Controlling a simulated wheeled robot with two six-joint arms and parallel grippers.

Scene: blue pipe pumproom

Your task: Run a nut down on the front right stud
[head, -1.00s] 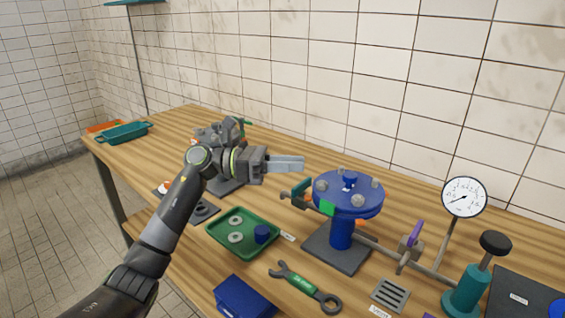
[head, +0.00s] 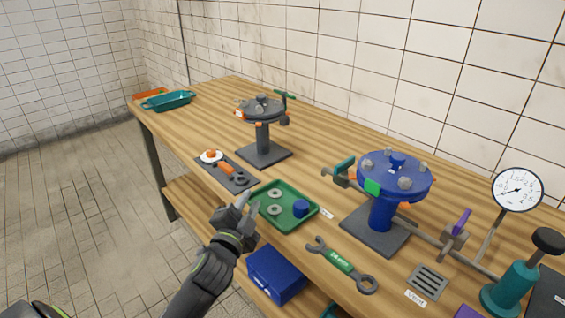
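The blue round flange (head: 385,188) stands on a blue post and dark base plate at the right of the bench. Several grey nuts or stud ends show on its top, one of them at the front right (head: 405,183). The green tray (head: 263,213) lies left of the flange, holding two grey washer-like rings (head: 275,193) and a small blue cylinder (head: 300,207). My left gripper (head: 247,203) is at the tray's left front edge, its fingers apart, with nothing seen between them.
A green-handled wrench (head: 342,264) lies in front of the flange. A second, grey flange (head: 262,112) stands behind the tray. A pressure gauge (head: 517,189) and teal pump (head: 505,293) are at right. A blue box (head: 275,273) sits below the bench's front edge.

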